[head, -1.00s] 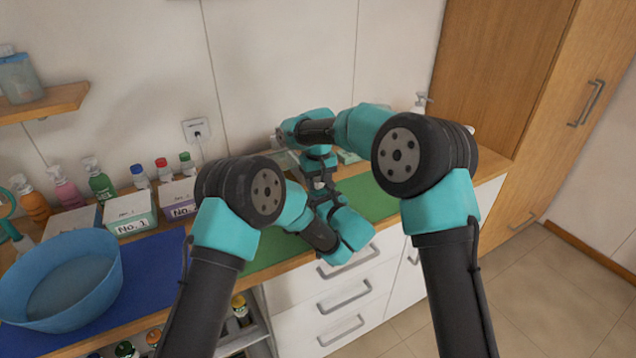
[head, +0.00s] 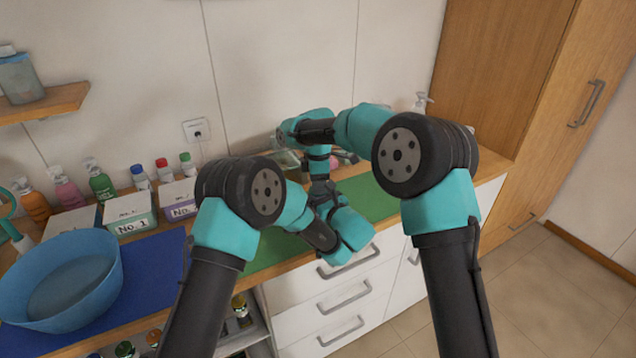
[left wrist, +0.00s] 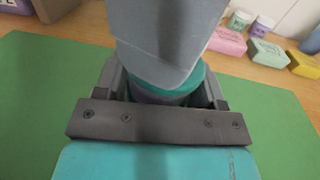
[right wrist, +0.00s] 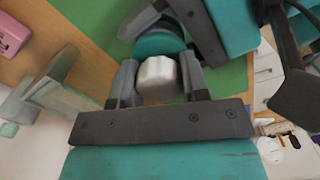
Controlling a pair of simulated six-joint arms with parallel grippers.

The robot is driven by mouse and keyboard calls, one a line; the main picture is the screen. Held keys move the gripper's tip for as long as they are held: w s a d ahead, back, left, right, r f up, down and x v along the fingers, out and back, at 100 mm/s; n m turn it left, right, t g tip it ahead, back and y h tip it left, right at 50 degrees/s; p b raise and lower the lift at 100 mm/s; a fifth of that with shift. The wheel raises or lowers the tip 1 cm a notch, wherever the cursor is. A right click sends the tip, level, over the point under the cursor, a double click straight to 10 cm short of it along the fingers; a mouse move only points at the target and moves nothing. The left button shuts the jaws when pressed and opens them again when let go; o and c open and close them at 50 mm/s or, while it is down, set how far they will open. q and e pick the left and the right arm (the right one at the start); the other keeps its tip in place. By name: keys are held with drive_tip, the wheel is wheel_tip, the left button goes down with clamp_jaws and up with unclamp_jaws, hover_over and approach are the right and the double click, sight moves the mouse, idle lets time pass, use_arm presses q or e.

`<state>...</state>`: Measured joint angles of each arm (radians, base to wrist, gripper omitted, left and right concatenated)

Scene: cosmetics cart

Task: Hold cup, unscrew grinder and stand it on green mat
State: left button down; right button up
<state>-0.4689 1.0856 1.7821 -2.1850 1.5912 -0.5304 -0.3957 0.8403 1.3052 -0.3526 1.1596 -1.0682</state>
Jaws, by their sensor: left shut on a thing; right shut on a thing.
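In the right wrist view, my right gripper (right wrist: 158,85) is shut on the white ribbed grinder (right wrist: 157,76). The teal cup (right wrist: 158,43) is at the grinder's far end, between the fingers of my left gripper (right wrist: 172,25). In the left wrist view, my left gripper (left wrist: 165,95) is shut on the teal cup (left wrist: 196,80), mostly hidden behind my right arm's wrist. I cannot tell whether the grinder's thread is loose; the two look in contact. The green mat (left wrist: 40,115) lies beneath; it also shows in the head view (head: 372,196). My arms hide both grippers' fingertips there.
Pink (left wrist: 226,41), green (left wrist: 267,53) and yellow (left wrist: 303,63) boxes and small bottles stand beyond the mat. A blue bowl (head: 100,292) sits on the blue mat (head: 150,262) at left, before labelled boxes (head: 130,213). The green mat has bare room on both sides of my left gripper.

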drive_tip(key=shift+n, duration=0.3)
drive_tip(key=o, duration=1)
drive_tip(key=shift+r, duration=2.3)
drive_tip(key=shift+o, duration=0.5)
